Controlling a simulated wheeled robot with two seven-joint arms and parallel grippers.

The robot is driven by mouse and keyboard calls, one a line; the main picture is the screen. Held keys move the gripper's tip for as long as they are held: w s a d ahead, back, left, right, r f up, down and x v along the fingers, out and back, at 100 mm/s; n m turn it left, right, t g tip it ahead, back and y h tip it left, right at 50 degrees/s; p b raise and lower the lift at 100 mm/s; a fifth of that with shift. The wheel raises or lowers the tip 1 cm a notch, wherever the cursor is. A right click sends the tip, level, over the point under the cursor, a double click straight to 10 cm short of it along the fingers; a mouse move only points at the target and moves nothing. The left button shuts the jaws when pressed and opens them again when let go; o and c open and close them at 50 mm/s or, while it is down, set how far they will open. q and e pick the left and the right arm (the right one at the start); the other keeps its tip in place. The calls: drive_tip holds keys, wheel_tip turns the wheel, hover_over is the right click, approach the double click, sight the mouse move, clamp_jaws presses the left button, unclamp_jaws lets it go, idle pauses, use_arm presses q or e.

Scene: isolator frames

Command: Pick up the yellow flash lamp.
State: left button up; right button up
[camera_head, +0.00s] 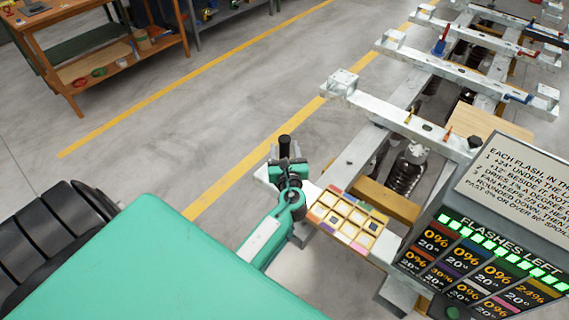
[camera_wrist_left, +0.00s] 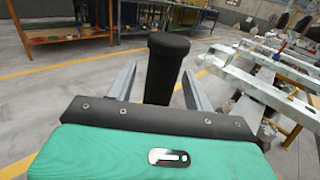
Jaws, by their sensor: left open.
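My left gripper (camera_head: 288,168) is open, beside the near end of the metal frame. In the left wrist view its two fingers (camera_wrist_left: 158,82) stand apart, on either side of a dark upright cylinder (camera_wrist_left: 166,62). This cylinder also shows at the gripper in the head view (camera_head: 285,146); I cannot tell whether it is a separate thing or touches the fingers. No lamp is clearly yellow. A small yellowish upright piece (camera_head: 408,116) and an orange one (camera_head: 447,135) stand on the nearest crossbeam, too small to identify. My right gripper is not in view.
A board of coloured squares (camera_head: 330,199) lies just right of the left gripper. A panel reading "FLASHES LEFT" (camera_head: 478,245) stands at the lower right. Metal crossbeams (camera_head: 385,108) run behind. Open floor (camera_head: 210,130) lies to the left, with workbenches (camera_head: 95,45) beyond.

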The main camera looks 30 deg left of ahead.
use_arm(q)
drive_tip(key=shift+c, duration=0.4)
clamp_jaws()
idle(1.0)
drive_tip(key=shift+w+r, duration=0.1)
drive_tip(key=shift+r, duration=0.05)
